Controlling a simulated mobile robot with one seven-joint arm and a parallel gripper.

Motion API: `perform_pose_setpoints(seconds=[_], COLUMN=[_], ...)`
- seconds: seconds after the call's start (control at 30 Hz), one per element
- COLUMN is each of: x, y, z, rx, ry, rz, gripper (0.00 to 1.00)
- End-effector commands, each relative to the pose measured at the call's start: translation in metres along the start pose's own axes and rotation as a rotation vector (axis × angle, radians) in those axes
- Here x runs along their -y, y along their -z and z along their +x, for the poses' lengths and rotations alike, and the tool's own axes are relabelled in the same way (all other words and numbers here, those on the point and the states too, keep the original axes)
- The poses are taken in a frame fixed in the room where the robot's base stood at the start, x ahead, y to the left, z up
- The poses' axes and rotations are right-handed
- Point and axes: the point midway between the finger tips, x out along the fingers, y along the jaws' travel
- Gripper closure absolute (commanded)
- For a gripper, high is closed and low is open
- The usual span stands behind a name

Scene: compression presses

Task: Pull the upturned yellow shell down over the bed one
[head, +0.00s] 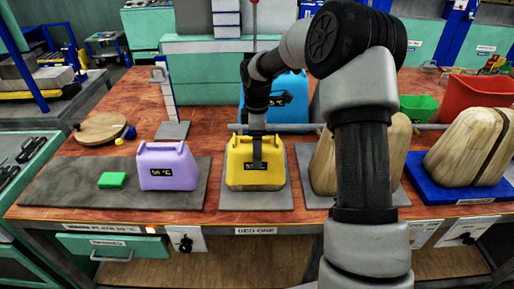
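The yellow shell (239,175) has a dark display on its front and stands on a grey pad (228,203). The bench edge below that pad carries the label BED ONE (255,231). The shell looks upright, with its lower edge at the pad; any gap under it is too small to tell. My gripper (257,163) points down at the shell's upper middle and overlaps its front in the picture. Its fingertips are small and dark, so I cannot tell whether they grip or touch the shell.
A purple shell (165,172) and a green block (112,180) are on the left plate. A blue shell (293,85) stands behind. Wooden forms (465,150) are to the right, one partly hidden by my arm. A grey bar (300,127) runs behind the yellow shell.

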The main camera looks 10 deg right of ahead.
Motion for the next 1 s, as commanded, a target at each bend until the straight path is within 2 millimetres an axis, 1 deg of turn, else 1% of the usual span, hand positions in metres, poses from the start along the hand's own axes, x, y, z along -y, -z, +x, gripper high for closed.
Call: perform_pose_setpoints(seconds=[0.23,0.27,0.3,0.37,0.63,0.77,0.87,1.0], x=[0.000,0.000,0.000,0.000,0.000,-0.001,-0.001,-0.001], y=[0.000,0.000,0.000,0.000,0.000,0.000,0.000,0.000], z=[0.004,0.004,0.004,0.004,0.003,-0.005,-0.020,-0.052], rx=[0.000,0.000,0.000,0.000,0.000,0.000,0.000,0.000], ry=[0.000,0.000,0.000,0.000,0.000,-0.002,-0.003,-0.005], rz=[0.000,0.000,0.000,0.000,0.000,0.000,0.001,0.000], gripper=[0.68,0.19,0.12,0.02,0.02,0.02,0.02,0.02])
